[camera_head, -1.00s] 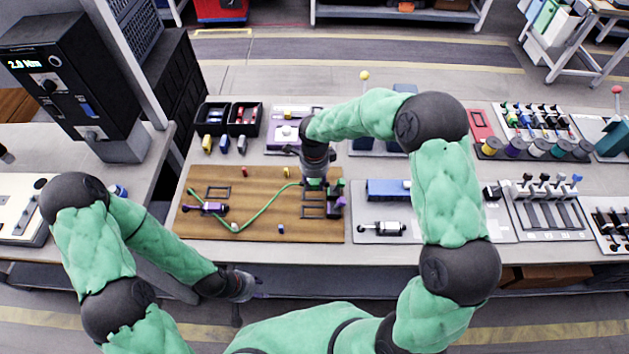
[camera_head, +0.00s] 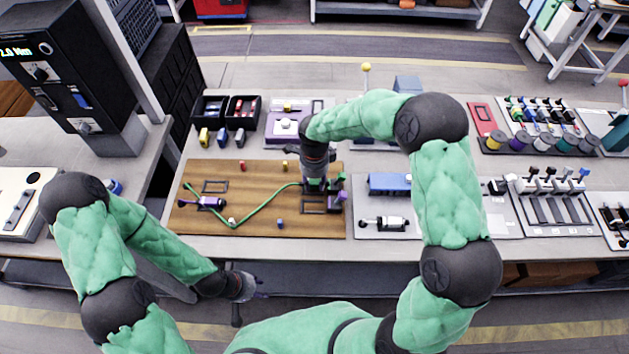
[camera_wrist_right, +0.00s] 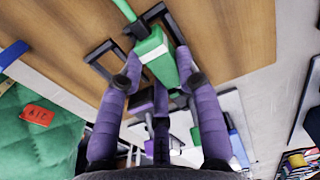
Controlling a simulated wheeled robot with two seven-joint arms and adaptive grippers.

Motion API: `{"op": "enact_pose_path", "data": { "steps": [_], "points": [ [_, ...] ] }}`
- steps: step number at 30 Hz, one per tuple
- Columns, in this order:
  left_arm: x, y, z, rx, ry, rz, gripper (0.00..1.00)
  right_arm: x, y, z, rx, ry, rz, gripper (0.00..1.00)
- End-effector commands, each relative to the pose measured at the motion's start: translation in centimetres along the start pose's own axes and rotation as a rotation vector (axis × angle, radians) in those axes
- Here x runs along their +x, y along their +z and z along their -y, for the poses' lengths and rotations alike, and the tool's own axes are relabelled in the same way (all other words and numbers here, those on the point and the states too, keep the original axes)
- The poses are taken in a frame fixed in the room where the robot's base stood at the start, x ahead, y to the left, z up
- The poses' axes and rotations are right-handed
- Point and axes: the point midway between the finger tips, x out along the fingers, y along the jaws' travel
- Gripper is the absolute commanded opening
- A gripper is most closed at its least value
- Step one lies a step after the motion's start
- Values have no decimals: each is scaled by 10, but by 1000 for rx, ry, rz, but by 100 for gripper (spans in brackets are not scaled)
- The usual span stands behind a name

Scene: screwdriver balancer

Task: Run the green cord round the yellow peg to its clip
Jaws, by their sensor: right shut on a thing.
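The green cord (camera_head: 262,208) lies on the brown board (camera_head: 190,226). It runs from the upper left down to a bend beside the white peg (camera_head: 231,220), then up right to my right gripper (camera_head: 316,186). The yellow peg (camera_head: 285,164) stands above the cord's right stretch, apart from it. In the right wrist view my right gripper (camera_wrist_right: 157,76) has its purple fingers shut on the cord's green end block (camera_wrist_right: 157,55), over a black frame (camera_wrist_right: 103,62). Whether the block touches the frame is unclear. My left gripper (camera_head: 250,287) hangs off the table's front, its jaw unclear.
A red peg (camera_head: 242,165) and a blue peg (camera_head: 280,223) also stand on the board. A purple part (camera_head: 207,203) sits at the board's left. A blue block (camera_head: 389,182) lies right of the board. Black bins (camera_head: 243,108) stand behind it.

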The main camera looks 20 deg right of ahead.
Motion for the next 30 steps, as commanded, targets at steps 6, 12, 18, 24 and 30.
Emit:
{"op": "enact_pose_path", "data": {
  "steps": [6, 12, 18, 24, 30],
  "points": [
    [0, 0, 0, 0, 0, 0, 40, -1, 0, 0, 0, -1, 0, 5],
    [1, 0, 0, 0, 0, 0, 40, 0, 0, 0, 0, 0, 0, 5],
    [4, 0, 2, 0, 0, 0, 40, 4, 0, 0, 0, 0, 0, 5],
    [7, 0, 3, 0, 0, 0, 40, 7, 0, 0, 0, 0, 0, 5],
    [10, 0, 4, 0, 0, 0, 40, 10, 0, 0, 0, 0, 0, 5]
  ]
}}
